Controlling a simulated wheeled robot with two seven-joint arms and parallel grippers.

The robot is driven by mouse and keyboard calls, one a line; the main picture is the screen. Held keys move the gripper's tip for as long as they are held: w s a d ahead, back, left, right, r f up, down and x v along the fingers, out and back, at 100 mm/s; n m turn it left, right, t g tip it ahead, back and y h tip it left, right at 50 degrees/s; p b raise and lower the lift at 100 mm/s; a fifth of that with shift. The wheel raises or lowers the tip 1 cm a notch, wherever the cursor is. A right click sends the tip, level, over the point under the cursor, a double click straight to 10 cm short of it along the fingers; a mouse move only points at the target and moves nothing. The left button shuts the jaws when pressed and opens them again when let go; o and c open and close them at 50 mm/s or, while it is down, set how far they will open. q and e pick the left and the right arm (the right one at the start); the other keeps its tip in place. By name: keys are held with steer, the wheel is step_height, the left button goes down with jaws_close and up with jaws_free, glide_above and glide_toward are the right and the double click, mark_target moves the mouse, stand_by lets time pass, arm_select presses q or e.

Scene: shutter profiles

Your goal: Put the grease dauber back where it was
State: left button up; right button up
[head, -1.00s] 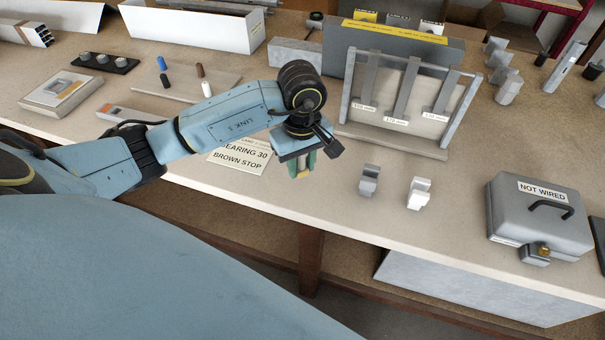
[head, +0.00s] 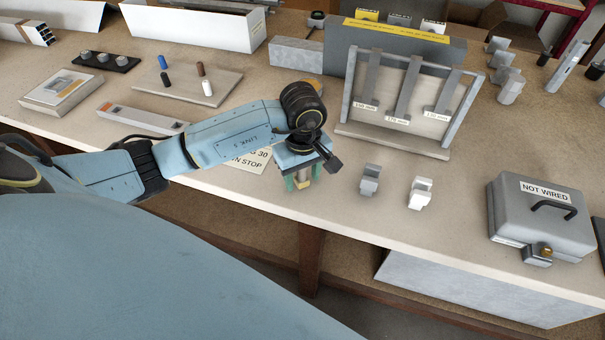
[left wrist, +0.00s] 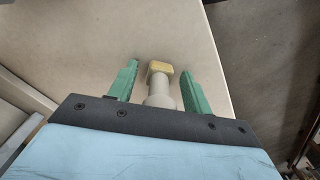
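The grease dauber (head: 302,178) has a pale body and a yellow block-shaped end. It is at the front edge of the bench, below my left gripper (head: 302,180). In the left wrist view the dauber (left wrist: 160,84) is between the two green fingers of my left gripper (left wrist: 158,88), with a gap on each side. The fingers are open and do not appear to touch it. The yellow end points away from my wrist. I cannot tell whether the dauber rests on the bench. My right gripper is not in view.
A paper label (head: 246,159) lies partly under my left arm. A grey and a white clip (head: 420,193) stand to the right, then a grey box marked NOT WIRED (head: 540,215). A rack with hanging strips (head: 400,105) stands behind. The bench's front edge is close.

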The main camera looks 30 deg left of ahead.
arm_select(q)
steer(key=shift+r, duration=0.15)
step_height(320, 180, up, 12)
steer(key=shift+r, duration=0.1)
stand_by(0.4)
stand_by(0.4)
